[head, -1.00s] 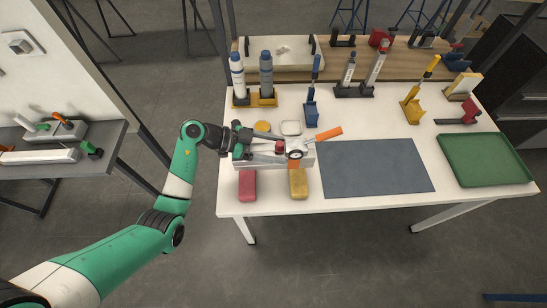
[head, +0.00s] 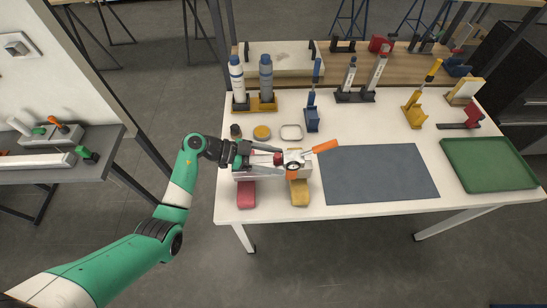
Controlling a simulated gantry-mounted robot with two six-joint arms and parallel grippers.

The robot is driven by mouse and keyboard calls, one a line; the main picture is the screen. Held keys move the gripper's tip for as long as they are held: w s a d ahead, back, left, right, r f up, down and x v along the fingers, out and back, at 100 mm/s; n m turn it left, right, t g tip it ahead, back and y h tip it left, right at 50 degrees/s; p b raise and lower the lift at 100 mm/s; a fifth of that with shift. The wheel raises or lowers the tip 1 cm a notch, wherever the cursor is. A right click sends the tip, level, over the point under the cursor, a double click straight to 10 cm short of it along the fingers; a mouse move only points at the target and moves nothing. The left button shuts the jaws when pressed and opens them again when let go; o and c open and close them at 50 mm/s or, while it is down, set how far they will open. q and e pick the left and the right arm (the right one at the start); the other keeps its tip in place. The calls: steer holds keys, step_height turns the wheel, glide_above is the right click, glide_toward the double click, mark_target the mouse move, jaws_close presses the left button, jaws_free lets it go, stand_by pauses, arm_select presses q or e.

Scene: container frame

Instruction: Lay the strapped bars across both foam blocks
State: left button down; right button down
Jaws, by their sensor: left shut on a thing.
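The strapped bars (head: 246,172) are a pale silver-grey bundle lying left to right, with an orange strap and a round fitting at their right part. A red foam block (head: 247,195) and a yellow foam block (head: 300,195) sit side by side at the table's front edge. The bars overlap the back of both blocks in the head view; whether they touch them I cannot tell. My left gripper (head: 277,159) comes in from the left and is shut on the bundle near a red part. Its grip is partly hidden. My right gripper is not in view.
A grey mat (head: 380,172) lies right of the bars, and a green tray (head: 490,163) at the far right. An orange handle (head: 325,146) sticks out beside the bundle. A dark jar (head: 236,131), yellow tin (head: 262,132) and bottles in a yellow holder (head: 262,103) stand behind.

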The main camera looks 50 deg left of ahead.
arm_select(q)
steer(key=shift+f, duration=0.1)
jaws_free()
steer(key=shift+s+a+r+p, duration=0.25)
steer(key=shift+s+a+r, duration=0.1)
steer(key=shift+r, duration=0.25)
steer(key=shift+s+a+r+p, duration=0.2)
steer(key=shift+s+a+r, duration=0.1)
steer(key=shift+r, duration=0.3)
steer(key=p+v, duration=0.2)
steer(key=v, duration=0.7)
steer(key=shift+a+f+p, duration=0.1)
steer(key=shift+f+p, duration=0.05)
steer(key=shift+p, duration=0.25)
steer(key=shift+s+a, duration=0.2)
steer(key=shift+s, duration=0.15)
